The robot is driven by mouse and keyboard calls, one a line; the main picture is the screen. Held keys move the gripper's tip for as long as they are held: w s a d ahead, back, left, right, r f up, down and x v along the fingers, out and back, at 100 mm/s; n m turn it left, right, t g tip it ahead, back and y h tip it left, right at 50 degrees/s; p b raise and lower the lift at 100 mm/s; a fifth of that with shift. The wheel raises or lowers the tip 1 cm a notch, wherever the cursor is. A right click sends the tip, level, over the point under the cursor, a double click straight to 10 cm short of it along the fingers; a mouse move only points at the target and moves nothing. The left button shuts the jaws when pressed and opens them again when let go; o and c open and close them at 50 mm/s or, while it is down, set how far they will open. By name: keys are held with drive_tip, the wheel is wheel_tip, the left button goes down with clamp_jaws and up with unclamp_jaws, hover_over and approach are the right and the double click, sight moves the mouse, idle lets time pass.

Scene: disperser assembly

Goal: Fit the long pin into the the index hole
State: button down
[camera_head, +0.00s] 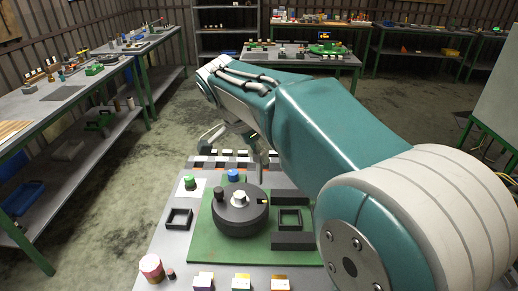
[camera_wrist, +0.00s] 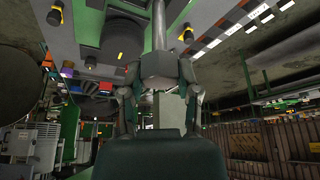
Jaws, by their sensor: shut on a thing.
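The long pin (camera_wrist: 158,25) is a grey rod in my gripper (camera_wrist: 158,85), standing out beyond the fingers in the wrist view. In the head view my gripper (camera_head: 240,138) is partly hidden by my arm, above the far side of the round dark disperser body (camera_head: 240,220). The body sits on a green plate (camera_head: 205,238) and carries a pale hexagonal piece, a dark knob and a small yellow mark. The pin's lower end appears apart from the body. I cannot make out the index hole.
Square black frames (camera_head: 179,219) stand on the table beside the body. Green (camera_head: 190,183) and blue (camera_head: 233,175) pegs stand behind it. Side benches are farther left.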

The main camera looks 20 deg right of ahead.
sight(259, 170)
drive_tip(key=shift+f, duration=2.6)
drive_tip(key=shift+d+f, duration=0.1)
drive_tip(key=shift+f, duration=3.95)
drive_tip(key=shift+c, duration=1.3)
unclamp_jaws()
drive_tip(key=shift+s, duration=0.1)
drive_tip(key=w+v, duration=0.1)
drive_tip(key=v, duration=1)
drive_tip(key=shift+s+a+r, duration=0.3)
drive_tip(key=shift+s+r, duration=0.05)
drive_tip(key=shift+s, duration=0.1)
